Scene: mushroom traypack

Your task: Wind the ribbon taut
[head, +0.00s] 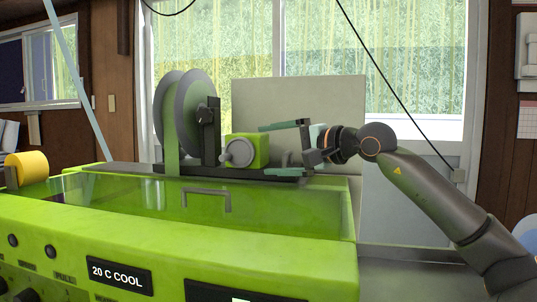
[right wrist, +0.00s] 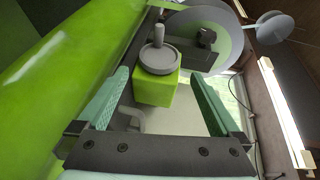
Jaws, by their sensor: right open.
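A reel (head: 190,115) with grey discs stands upright on top of the green machine, and a green ribbon (head: 171,135) hangs down from it. Right of the reel is a green box (head: 262,151) with a grey round crank and knob (head: 238,153). The crank (right wrist: 158,58) and the box (right wrist: 155,90) also show in the right wrist view. My right gripper (head: 266,150) is open and empty, coming from the right, with its pale green fingers on either side of the box's near end. In the right wrist view the box lies between the fingertips (right wrist: 158,76). My left gripper is out of view.
The green machine (head: 150,240) has a clear lid with a handle (head: 207,190) in front of the reel. A yellow roll (head: 30,166) sits at the left end. A pale panel (head: 305,100) stands behind the box.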

